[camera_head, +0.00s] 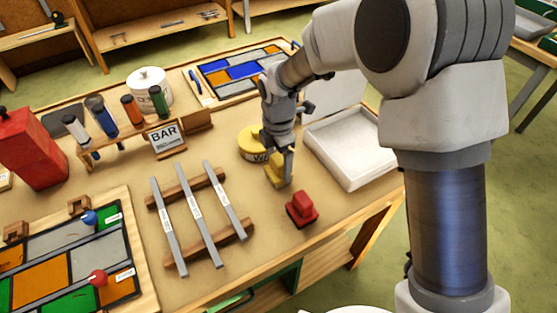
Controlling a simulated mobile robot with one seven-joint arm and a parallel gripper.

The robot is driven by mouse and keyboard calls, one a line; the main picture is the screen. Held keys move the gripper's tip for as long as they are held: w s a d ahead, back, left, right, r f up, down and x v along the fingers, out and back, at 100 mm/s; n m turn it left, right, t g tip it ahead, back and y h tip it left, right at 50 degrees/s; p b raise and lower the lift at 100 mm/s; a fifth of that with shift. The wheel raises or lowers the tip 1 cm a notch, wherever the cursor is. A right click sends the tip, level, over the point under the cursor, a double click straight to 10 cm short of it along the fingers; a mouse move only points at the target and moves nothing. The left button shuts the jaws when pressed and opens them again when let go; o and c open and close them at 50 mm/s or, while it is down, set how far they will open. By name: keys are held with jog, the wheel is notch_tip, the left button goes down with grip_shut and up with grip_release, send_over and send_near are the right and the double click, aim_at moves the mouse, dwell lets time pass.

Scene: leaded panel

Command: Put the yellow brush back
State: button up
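The yellow brush (275,174) is a small yellow block on the bench, right of the middle. My gripper (284,164) points down at it, with its fingers at or against the top of the brush and partly covering it. I cannot tell whether the fingers are closed on the brush, nor whether the brush touches the bench. A similar red brush (302,210) sits on the bench in front of it.
A yellow round tin (250,141) stands just left of my gripper. A white tray (351,158) lies to the right. Grey bars on a wooden rack (208,179) lie left. Leaded panels (40,285) lie at front left and at the back. Bare bench surrounds the red brush.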

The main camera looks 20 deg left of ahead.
notch_tip(320, 180, up, 12)
jog(key=p, duration=0.1)
jog(key=shift+r, duration=0.2)
dwell(0.3)
jog(key=s+d+r+m+t, duration=0.1)
jog(key=d+r+m, duration=0.55)
jog(key=d, duration=0.35)
jog(key=s+d+r+m+t, duration=0.2)
jog(key=d+r+m, duration=0.3)
jog(key=d+m, duration=0.3)
jog(key=s+d+m+t, duration=0.2)
jog(key=s+d+m, duration=0.9)
jog(key=d+m, duration=0.2)
jog(key=shift+s+d+r+m+t, duration=0.2)
jog(key=shift+d+m+t, duration=0.15)
jog(key=shift+d, duration=0.55)
